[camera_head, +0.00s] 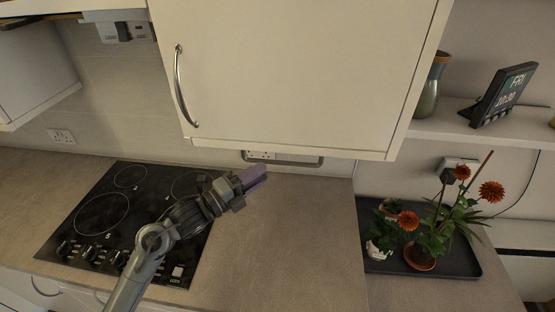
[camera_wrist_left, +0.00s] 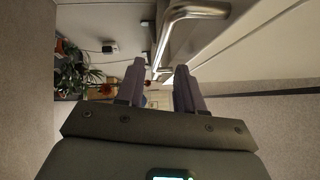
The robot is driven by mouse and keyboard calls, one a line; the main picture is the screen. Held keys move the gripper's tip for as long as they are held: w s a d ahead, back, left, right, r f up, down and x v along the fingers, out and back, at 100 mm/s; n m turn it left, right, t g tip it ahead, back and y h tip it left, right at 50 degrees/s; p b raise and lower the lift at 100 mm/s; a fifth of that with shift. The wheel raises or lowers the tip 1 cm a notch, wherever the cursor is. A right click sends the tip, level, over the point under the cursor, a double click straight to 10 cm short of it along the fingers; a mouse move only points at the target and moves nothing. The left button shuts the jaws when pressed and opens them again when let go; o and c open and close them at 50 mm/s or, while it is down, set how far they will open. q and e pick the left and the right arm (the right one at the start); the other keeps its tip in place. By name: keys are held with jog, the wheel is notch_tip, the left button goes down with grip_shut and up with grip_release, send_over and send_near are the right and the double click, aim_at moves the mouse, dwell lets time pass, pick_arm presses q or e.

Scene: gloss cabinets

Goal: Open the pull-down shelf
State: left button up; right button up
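The pull-down shelf's metal bar handle (camera_head: 308,164) hangs just under the bottom edge of the white wall cabinet (camera_head: 310,70). My left gripper (camera_head: 256,178) is below the cabinet, near the left end of this bar. In the left wrist view, my left gripper (camera_wrist_left: 160,82) is open, its two fingers apart. The bar (camera_wrist_left: 190,12) lies ahead of the fingers, in line with the gap between them. Nothing is gripped. The shelf itself is hidden inside or behind the cabinet front. My right gripper is not in view.
A curved door handle (camera_head: 181,90) is on the cabinet's left side. A black hob (camera_head: 120,215) lies under my left arm. Orange flowers in a pot (camera_head: 420,257) stand on a dark tray (camera_head: 465,265) at right. The counter between (camera_head: 300,240) is clear.

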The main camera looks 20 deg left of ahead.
aim_at(279, 161)
pick_arm(q)
jog(key=p+x, duration=0.1)
jog(key=x, duration=0.4)
jog(key=shift+w+d+r+p, duration=0.1)
jog(key=shift+w+r+p, duration=0.1)
jog(key=shift+p, duration=0.15)
jog(key=shift+x, duration=0.8)
jog(key=shift+f, duration=0.2)
jog(key=shift+c, duration=0.3)
grip_shut()
